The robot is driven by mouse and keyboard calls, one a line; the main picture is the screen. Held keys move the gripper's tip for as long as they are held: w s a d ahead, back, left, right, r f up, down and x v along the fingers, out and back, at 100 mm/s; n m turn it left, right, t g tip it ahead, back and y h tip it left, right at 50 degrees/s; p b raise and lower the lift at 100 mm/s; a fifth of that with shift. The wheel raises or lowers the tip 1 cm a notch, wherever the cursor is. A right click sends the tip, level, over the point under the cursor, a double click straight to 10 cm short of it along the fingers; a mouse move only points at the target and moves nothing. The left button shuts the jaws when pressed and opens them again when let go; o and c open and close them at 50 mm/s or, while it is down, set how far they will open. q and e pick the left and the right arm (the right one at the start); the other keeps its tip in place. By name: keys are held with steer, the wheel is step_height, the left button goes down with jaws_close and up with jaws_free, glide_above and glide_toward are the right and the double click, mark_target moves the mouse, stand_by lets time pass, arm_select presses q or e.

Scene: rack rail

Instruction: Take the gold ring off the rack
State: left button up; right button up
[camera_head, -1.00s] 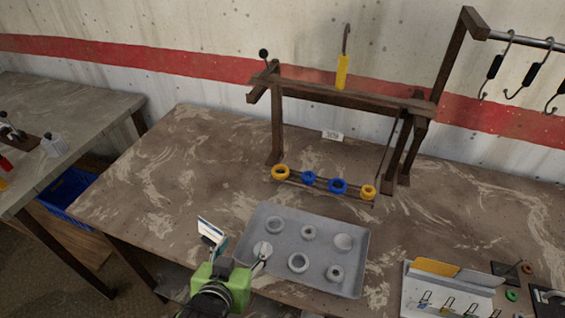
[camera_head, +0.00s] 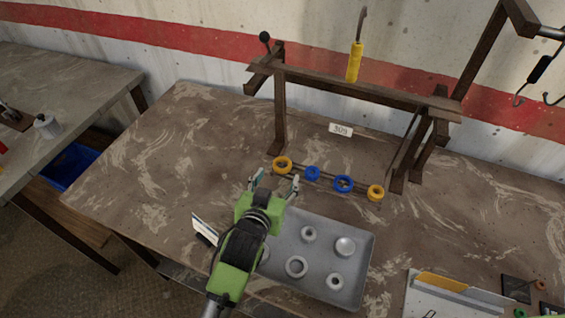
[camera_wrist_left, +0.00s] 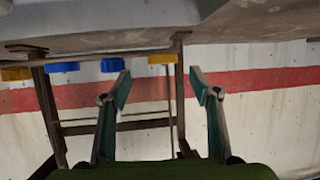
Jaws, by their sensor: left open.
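A gold ring (camera_head: 275,164) sits at the left end of the thin low rail in front of the dark wooden rack (camera_head: 360,93). A second gold ring (camera_head: 370,191) is at the rail's right end. Two blue rings, one (camera_head: 307,173) left and one (camera_head: 337,183) right, sit between them. My left gripper (camera_head: 276,181) is open and empty, just in front of the left gold ring. In the left wrist view, inverted, the nearest gold ring (camera_wrist_left: 162,59) appears beyond and between the open fingers (camera_wrist_left: 160,88), apart from them. My right gripper is out of view.
A grey tray (camera_head: 322,252) with several round metal pieces lies below my left arm. A yellow-handled hook (camera_head: 355,62) stands above the rack beam. The table's left part is clear.

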mark_target(282, 165)
arm_select(q)
steer(key=shift+w, duration=0.35)
steer(key=shift+w+p, duration=0.4)
steer(key=x, duration=0.3)
steer(key=shift+w+f+p, duration=0.1)
steer(key=shift+f+p, duration=0.05)
steer(key=shift+p, duration=0.25)
steer(key=shift+w+d+f, duration=0.1)
steer(key=shift+w+f, duration=0.05)
steer(key=shift+w, duration=0.2)
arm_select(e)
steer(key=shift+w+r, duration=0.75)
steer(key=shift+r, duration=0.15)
arm_select(q)
steer(key=c, duration=1.2)
